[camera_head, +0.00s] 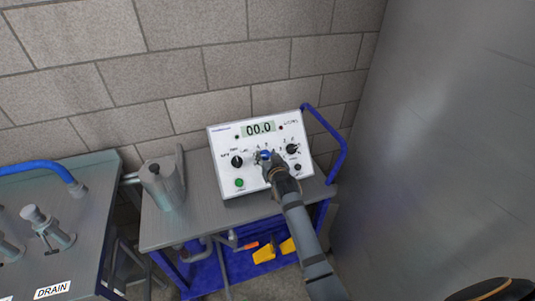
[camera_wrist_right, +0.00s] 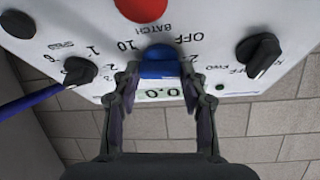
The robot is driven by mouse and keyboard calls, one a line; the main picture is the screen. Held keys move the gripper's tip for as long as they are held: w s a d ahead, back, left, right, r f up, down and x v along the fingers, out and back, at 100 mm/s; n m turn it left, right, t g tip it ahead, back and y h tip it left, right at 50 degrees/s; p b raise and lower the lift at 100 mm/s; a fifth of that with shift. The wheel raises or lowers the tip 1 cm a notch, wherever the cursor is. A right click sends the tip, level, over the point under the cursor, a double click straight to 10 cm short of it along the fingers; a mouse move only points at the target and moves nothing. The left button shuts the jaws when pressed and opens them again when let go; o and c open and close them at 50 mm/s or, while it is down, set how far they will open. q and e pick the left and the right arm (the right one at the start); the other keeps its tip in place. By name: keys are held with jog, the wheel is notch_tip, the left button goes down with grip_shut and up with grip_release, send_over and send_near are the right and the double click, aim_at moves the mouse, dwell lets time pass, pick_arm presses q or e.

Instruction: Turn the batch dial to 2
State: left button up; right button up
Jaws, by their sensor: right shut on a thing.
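The batch dial (camera_wrist_right: 159,66) is a blue knob on the white front panel (camera_head: 226,143) of a control box; the word BATCH is printed beside it in the wrist view, with OFF, 10 and other numbers around it. It also shows in the head view (camera_head: 265,154), partly covered by the gripper. My right gripper (camera_head: 270,162) is at the panel, shut on the blue dial, with one finger on each side in the wrist view (camera_wrist_right: 159,84). Which mark the dial points to cannot be told. The box display (camera_head: 259,128) reads 00.0. My left gripper is not in view.
Black knobs (camera_head: 237,161) and (camera_head: 292,149) flank the dial, with a green button (camera_head: 239,183) below left; a red button (camera_wrist_right: 141,9) shows in the wrist view. A metal jug (camera_head: 163,185) stands left of the box on the cart (camera_head: 205,225). A grey wall is right.

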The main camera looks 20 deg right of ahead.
jog(key=shift+m, duration=0.4)
jog(key=o, duration=1.1)
jog(key=shift+o, duration=0.2)
notch_tip(320, 180, up, 10)
